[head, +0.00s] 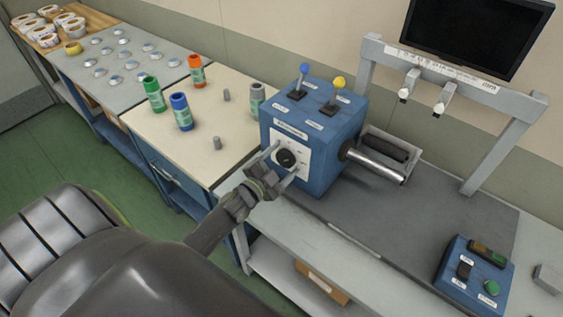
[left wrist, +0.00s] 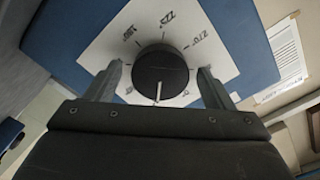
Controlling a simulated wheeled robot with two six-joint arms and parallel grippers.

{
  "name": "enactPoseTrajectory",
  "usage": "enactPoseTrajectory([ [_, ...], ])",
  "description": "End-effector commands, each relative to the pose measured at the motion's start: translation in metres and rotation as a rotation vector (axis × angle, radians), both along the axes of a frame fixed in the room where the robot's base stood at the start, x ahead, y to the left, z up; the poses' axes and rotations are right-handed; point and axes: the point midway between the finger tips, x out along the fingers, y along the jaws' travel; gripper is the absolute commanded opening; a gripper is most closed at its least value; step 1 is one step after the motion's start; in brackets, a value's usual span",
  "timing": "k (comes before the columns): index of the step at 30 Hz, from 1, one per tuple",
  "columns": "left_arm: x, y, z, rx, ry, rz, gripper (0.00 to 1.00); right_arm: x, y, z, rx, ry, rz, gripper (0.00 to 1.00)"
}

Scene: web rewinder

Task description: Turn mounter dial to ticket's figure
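The mounter dial (head: 286,158) is a round black knob on a white plate on the front of the blue mounter box (head: 335,150). In the left wrist view the dial (left wrist: 160,72) carries a white pointer line toward the bottom of the picture. Printed figures ring it, among them 180, 225 and 270; lower figures are partly hidden. My left gripper (head: 277,160) is at the dial, and in the left wrist view its fingers (left wrist: 160,80) stand open on both sides with gaps to the knob. A white paper (left wrist: 282,60) with unreadable print shows at right, possibly the ticket. My right gripper is not in view.
Blue and yellow levers (head: 339,83) stand on top of the box. A roller (head: 375,163) sticks out at its right. A control box (head: 474,275) sits at the front right. A dark monitor (head: 475,30) hangs behind.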

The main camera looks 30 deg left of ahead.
Motion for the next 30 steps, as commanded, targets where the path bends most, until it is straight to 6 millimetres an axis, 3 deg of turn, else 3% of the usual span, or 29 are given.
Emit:
enactPoseTrajectory([
  [7, -0.002, 0.0, 0.0, -0.001, 0.0, 0.0, 0.76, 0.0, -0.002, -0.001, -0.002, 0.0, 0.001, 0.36],
  [11, -0.015, 0.002, -0.002, 0.0, 0.001, 0.0, 0.76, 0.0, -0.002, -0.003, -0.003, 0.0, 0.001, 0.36],
  [18, -0.062, 0.005, -0.004, 0.001, 0.003, 0.0, 0.76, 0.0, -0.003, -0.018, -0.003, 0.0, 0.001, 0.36],
  [28, -0.117, 0.009, -0.007, 0.001, 0.001, -0.002, 0.76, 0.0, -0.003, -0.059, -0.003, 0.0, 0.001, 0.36],
  [30, -0.123, 0.009, 0.0, -0.001, 0.004, -0.003, 0.76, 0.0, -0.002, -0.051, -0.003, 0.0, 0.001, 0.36],
])
